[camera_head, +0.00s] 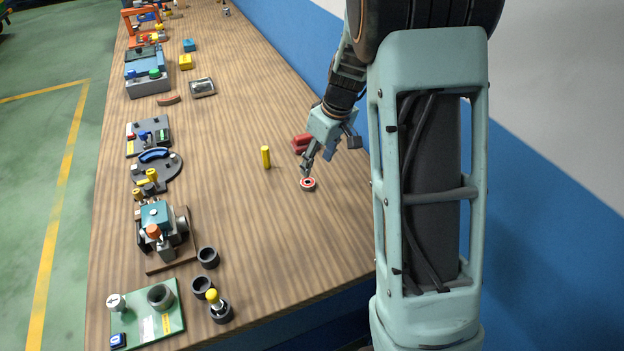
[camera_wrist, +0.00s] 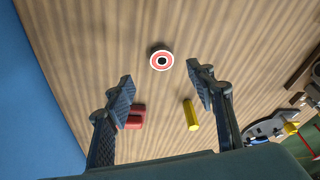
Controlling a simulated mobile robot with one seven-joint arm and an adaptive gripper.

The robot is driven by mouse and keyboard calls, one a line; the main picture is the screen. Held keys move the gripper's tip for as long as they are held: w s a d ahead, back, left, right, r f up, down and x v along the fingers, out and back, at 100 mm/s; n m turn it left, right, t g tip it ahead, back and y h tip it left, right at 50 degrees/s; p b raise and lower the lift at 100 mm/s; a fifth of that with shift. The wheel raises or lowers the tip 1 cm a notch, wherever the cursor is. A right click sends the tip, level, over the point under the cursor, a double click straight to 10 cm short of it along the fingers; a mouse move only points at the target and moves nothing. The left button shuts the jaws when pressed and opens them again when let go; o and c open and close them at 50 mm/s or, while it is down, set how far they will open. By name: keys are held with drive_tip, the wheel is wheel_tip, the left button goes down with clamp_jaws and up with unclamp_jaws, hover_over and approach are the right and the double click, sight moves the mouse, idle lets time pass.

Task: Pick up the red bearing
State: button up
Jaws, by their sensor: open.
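The red bearing (camera_head: 308,184) is a small ring with a red face, a pale rim and a dark centre. It lies flat on the wooden table, and it also shows in the wrist view (camera_wrist: 161,60) near the upper middle. My gripper (camera_head: 306,169) hangs above the table close to the bearing in the head view. In the wrist view my gripper (camera_wrist: 160,88) is open, its two fingers wide apart with nothing between them touching. The bearing appears beyond the fingertips, roughly centred between them.
Fixtures, including a teal-topped vise-like device (camera_head: 157,219), line the table's left side. Dark cups (camera_head: 208,257) stand near the front. The wood around the bearing is clear.

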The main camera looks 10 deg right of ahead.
sight(309, 178)
drive_tip(key=x, duration=0.9)
drive_tip(key=shift+w+a+r+p, duration=0.15)
drive_tip(key=shift+p, duration=0.2)
drive_tip(key=shift+c, duration=0.6)
drive_tip(key=c, duration=1.1)
drive_tip(key=shift+r, duration=0.15)
